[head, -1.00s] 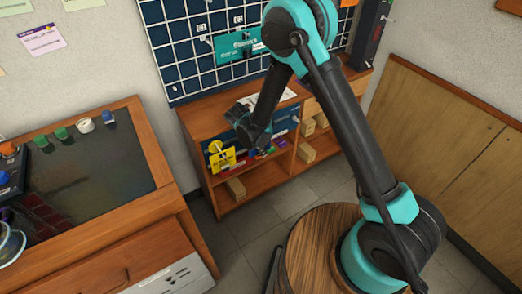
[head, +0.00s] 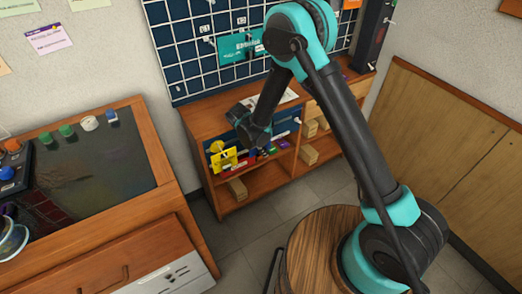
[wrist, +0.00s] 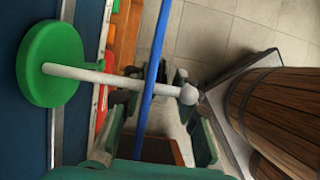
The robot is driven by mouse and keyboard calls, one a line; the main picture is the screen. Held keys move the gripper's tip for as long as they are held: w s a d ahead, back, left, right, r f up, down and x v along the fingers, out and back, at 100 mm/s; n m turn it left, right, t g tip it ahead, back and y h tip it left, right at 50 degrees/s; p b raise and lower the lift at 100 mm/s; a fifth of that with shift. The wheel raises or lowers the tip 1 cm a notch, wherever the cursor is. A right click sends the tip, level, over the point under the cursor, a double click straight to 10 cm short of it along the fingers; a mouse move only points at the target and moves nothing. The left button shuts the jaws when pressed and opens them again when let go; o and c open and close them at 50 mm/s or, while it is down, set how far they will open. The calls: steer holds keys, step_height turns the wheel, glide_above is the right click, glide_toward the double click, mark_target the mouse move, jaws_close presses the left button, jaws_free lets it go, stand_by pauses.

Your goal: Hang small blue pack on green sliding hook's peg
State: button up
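In the wrist view, the green sliding hook is a round green disc (wrist: 52,64) against the blue board. Its white peg (wrist: 110,79) points right and ends in a ball. The small blue pack (wrist: 158,45) shows edge-on as a thin blue strip crossing the peg between disc and ball. I cannot tell for sure whether its hole is around the peg. My gripper (wrist: 150,88) has its fingers apart on both sides of the strip, with visible gaps. In the head view, my gripper (head: 250,130) is low by the shelf front; it and the arm hide the hook and pack.
A yellow pack (head: 224,160) hangs left of my gripper. A grid board (head: 180,50) stands behind. A workbench (head: 160,135) is at left. Floor (head: 250,232) is clear before the shelf.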

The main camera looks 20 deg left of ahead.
steer(key=shift+o, duration=1.2)
steer(key=shift+r, duration=0.1)
steer(key=v, duration=1.2)
steer(key=w+d+r+m, duration=0.2)
steer(key=d+m, duration=0.1)
steer(key=d, duration=0.3)
steer(key=w+d+r+m, duration=0.2)
steer(key=d+r, duration=0.1)
steer(key=d, duration=0.2)
steer(key=d+r+m+y, duration=0.2)
steer(key=d+r+m, duration=0.2)
steer(key=d+m, duration=0.75)
steer(key=s+d+m, duration=0.5)
steer(key=s+d, duration=0.2)
steer(key=d, duration=0.4)
steer(key=s+d+m+y, duration=0.1)
steer(key=s+d+m, duration=0.5)
steer(key=d, duration=0.6)
steer(key=shift+s+d+t, duration=0.2)
steer(key=shift+s+t, duration=0.2)
